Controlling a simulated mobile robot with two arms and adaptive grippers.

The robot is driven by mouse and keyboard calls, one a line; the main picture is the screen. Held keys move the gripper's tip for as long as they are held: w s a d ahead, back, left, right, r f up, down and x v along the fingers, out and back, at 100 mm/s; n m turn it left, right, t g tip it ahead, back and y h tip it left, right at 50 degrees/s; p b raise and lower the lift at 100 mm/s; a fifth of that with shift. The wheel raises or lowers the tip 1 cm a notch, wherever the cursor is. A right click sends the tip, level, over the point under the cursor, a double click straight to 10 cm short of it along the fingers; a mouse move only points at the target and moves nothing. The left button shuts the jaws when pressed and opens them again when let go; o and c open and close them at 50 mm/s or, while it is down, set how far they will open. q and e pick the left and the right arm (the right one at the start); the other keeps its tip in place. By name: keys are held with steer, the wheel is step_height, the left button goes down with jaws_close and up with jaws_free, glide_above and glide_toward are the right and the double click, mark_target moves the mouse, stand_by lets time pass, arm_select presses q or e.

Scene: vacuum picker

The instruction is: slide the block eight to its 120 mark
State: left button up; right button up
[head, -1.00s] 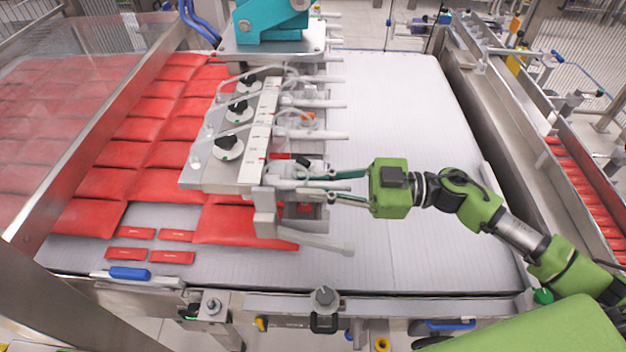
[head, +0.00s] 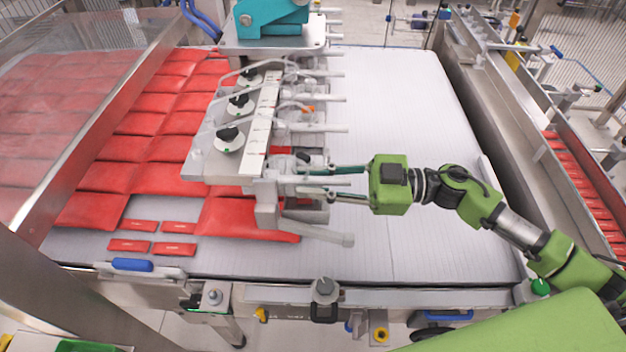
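The vacuum picker carries a row of grey blocks along a steel bar, with a white marked scale (head: 262,125) beside them. The marks and block numbers are too small to read, so I cannot tell which block is eight. My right gripper (head: 318,183) reaches in from the right at the near end of the row. Its two fingers are apart, above and below part of the nearest block (head: 290,187). The fingertips are partly lost against the block, so I cannot tell whether they press on it. My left gripper is not in view.
Black knobs (head: 228,134) stand on the steel plate left of the scale. Clear tubes loop over the blocks. Red pouches (head: 160,122) and small red sachets (head: 130,246) lie to the left. The white belt (head: 395,100) is clear on the right. A steel rail edges the front.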

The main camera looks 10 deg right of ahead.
steer(key=v, duration=1.2)
